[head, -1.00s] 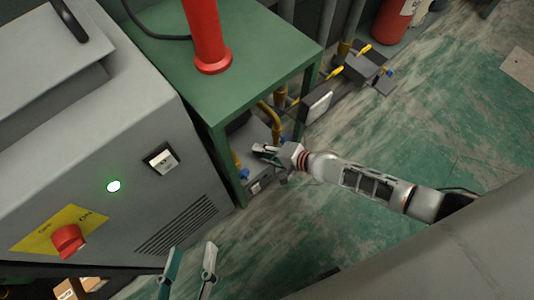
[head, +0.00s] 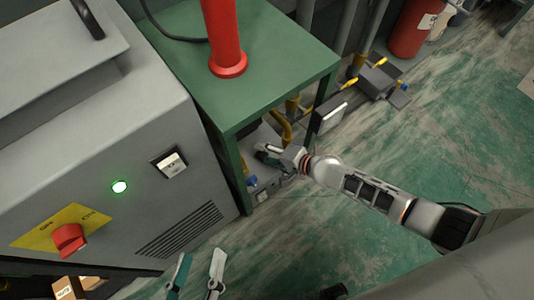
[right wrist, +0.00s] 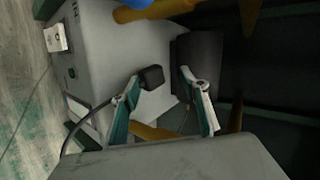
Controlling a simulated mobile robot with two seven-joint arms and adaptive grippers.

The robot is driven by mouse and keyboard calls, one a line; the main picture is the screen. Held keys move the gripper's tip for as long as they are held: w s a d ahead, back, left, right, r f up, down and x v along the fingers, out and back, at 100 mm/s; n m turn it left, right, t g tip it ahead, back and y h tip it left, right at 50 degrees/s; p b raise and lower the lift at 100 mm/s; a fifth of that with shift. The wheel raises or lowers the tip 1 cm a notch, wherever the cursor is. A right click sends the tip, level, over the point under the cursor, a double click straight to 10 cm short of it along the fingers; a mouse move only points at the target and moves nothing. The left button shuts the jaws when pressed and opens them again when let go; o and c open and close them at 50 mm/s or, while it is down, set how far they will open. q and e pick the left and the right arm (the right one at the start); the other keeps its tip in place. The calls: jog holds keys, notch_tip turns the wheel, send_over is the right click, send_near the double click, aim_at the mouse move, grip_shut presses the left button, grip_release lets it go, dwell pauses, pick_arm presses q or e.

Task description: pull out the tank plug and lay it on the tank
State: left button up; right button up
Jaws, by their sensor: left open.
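My right gripper (right wrist: 164,98) is open under the green table, its two fingers apart. A small black block (right wrist: 152,77), which looks like the tank plug, shows between them, close to the left finger. A dark cable runs behind that finger. Whether the block is seated or loose, I cannot tell. The grey box behind it (right wrist: 105,45), seemingly the tank, also shows low under the table in the head view (head: 266,188). In the head view my right gripper (head: 270,152) is beside it, and the plug cannot be made out. My left gripper (head: 198,275) is open and empty at the bottom.
The green table (head: 270,85) carries a red cylinder (head: 222,40); its legs stand close to my right gripper. A grey cabinet (head: 120,130) with a red knob is at the left. Yellow pipes (right wrist: 160,10) run near the tank.

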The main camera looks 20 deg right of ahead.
jog(key=shift+s+d+r, duration=0.2)
jog(key=shift+s+d, duration=0.05)
jog(key=shift+s, duration=0.2)
jog(key=v, duration=1.1)
jog(key=shift+w+r, duration=0.15)
dwell(0.4)
